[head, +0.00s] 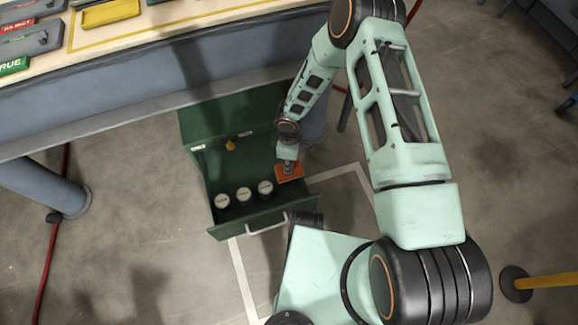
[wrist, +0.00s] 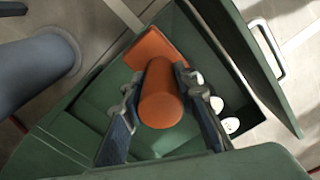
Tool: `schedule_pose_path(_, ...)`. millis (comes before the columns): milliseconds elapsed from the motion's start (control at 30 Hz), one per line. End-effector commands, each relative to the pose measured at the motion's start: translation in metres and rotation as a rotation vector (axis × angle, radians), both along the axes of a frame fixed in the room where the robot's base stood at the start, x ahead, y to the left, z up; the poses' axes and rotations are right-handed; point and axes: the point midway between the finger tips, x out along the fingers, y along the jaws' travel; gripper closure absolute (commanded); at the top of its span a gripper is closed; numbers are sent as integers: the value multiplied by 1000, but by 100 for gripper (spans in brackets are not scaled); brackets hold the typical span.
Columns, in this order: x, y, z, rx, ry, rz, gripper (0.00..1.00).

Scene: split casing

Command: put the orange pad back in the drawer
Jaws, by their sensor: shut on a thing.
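The orange pad (head: 290,173) is a flat square plate. In the wrist view its plate (wrist: 153,46) shows behind a thick round orange grip (wrist: 162,105). My gripper (head: 288,158) points down from above and is shut on the pad's grip, with a finger on either side in the wrist view (wrist: 168,92). The green drawer (head: 219,233) is pulled open. The pad shows over the drawer's right side in the head view, overlapping its right wall. I cannot tell whether it touches the drawer floor or hangs above it.
Three dark jars with white lids (head: 244,194) stand in a row along the drawer's front. The drawer's middle floor looks bare. The workbench (head: 130,95) edge runs above and behind. A bench leg (head: 62,196) stands at left.

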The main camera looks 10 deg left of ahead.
Motion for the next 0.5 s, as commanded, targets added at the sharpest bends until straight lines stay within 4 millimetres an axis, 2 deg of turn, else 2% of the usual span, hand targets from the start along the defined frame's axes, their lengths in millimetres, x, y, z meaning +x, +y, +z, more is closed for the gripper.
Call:
schedule_pose_path(33, -2, 0, -13, -1, 2, 0, 100)
schedule_pose_path(133, -2, 0, -27, -1, 1, 2, 100)
schedule_pose_path(500, -1, 0, -31, -1, 0, 1, 100)
